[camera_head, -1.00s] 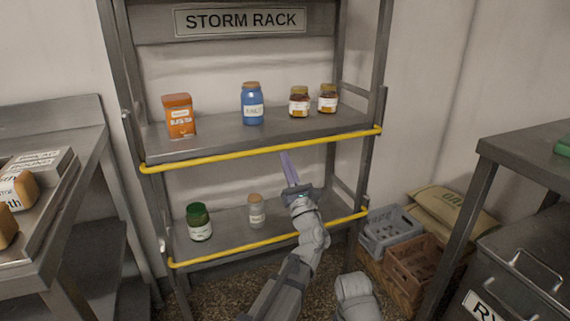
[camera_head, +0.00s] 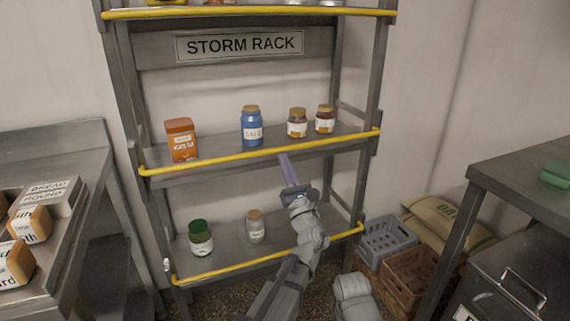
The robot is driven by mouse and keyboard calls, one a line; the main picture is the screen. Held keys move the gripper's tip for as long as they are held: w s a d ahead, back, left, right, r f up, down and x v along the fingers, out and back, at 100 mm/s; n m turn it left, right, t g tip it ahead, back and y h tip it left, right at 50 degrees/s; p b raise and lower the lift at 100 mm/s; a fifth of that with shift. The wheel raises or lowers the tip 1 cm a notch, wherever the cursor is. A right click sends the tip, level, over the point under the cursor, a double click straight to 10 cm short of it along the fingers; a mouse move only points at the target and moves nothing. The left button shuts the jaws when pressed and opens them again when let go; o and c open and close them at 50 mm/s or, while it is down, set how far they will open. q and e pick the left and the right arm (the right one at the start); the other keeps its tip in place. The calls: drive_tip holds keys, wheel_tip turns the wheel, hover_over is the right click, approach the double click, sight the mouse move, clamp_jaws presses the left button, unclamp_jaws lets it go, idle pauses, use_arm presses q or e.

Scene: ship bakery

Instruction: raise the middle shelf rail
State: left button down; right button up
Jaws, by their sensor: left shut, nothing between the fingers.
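The middle shelf rail (camera_head: 225,158) is a yellow bar along the front edge of the rack's middle shelf (camera_head: 215,148). It lies low, about level with the shelf edge. My left gripper (camera_head: 284,156) points up with its purple fingers shut and empty. Its tips are just under the rail, right of its middle; I cannot tell whether they touch it. An orange tin (camera_head: 181,140), a blue jar (camera_head: 252,127) and two brown jars (camera_head: 297,123) (camera_head: 325,119) stand upright on the middle shelf behind the rail. My right gripper is not in view.
A lower yellow rail (camera_head: 225,269) fronts a shelf with a green-lidded jar (camera_head: 200,238) and a small jar (camera_head: 256,227). A top rail (camera_head: 250,13) runs above the STORM RACK sign (camera_head: 240,45). Metal tables flank the rack; crates (camera_head: 388,239) stand at the lower right.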

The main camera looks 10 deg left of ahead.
use_arm(q)
wheel_tip(320, 180, up, 2)
drive_tip(key=shift+r+p, duration=0.1)
drive_tip(key=shift+p, duration=0.4)
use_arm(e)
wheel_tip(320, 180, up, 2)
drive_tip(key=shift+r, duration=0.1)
